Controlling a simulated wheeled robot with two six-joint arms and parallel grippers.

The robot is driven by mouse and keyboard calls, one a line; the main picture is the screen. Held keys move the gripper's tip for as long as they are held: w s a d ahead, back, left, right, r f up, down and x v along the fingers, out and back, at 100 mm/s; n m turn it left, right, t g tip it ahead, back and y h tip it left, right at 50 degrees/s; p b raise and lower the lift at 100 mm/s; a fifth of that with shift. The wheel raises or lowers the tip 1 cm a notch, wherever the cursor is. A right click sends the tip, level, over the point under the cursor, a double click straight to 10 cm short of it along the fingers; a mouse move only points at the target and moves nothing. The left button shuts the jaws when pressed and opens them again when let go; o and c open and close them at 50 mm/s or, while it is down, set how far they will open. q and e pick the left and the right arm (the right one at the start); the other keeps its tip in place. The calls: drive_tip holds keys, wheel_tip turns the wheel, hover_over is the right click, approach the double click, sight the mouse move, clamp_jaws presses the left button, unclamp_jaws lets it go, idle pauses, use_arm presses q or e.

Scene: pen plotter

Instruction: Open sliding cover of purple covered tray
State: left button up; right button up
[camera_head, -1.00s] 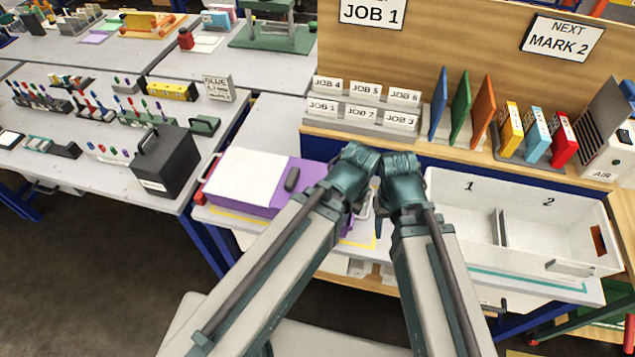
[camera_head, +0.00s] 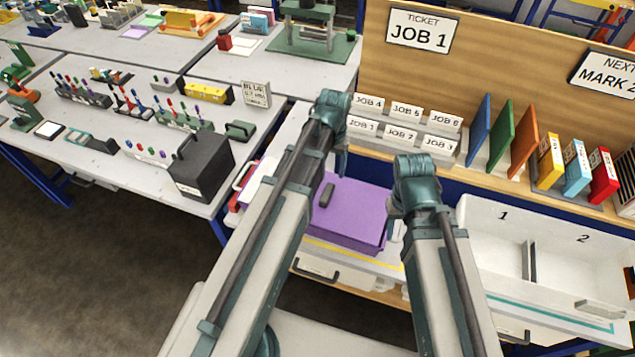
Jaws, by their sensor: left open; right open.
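The purple covered tray (camera_head: 352,222) lies on the bench in front of me, with a dark upright knob (camera_head: 327,195) on its top. My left arm crosses over it and hides part of its top. A bit of its white left part (camera_head: 262,168) shows left of that arm. My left gripper (camera_head: 341,165) is open above the tray's back edge, right of the knob and apart from it; its fingers are mostly hidden. My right gripper (camera_head: 398,228) is open beside the tray's right end, mostly hidden behind its wrist. Neither holds anything visible.
A white two-part bin (camera_head: 532,262) marked 1 and 2 stands to the right. A rack of job cards (camera_head: 402,124) and coloured boards (camera_head: 502,136) stand behind the tray. A black box (camera_head: 200,170) sits on the left bench.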

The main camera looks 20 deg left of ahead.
sight(327, 192)
use_arm(q)
drive_tip(key=f+b, duration=0.9)
drive_tip(key=a+f+b, duration=0.1)
drive_tip(key=f+b, duration=0.3)
drive_tip(key=b, duration=0.1)
drive_tip(key=shift+w+f, duration=0.3)
drive_tip(key=shift+f, duration=0.05)
drive_tip(key=shift+r, duration=0.1)
drive_tip(key=shift+c, duration=0.3)
clamp_jaws()
idle(0.9)
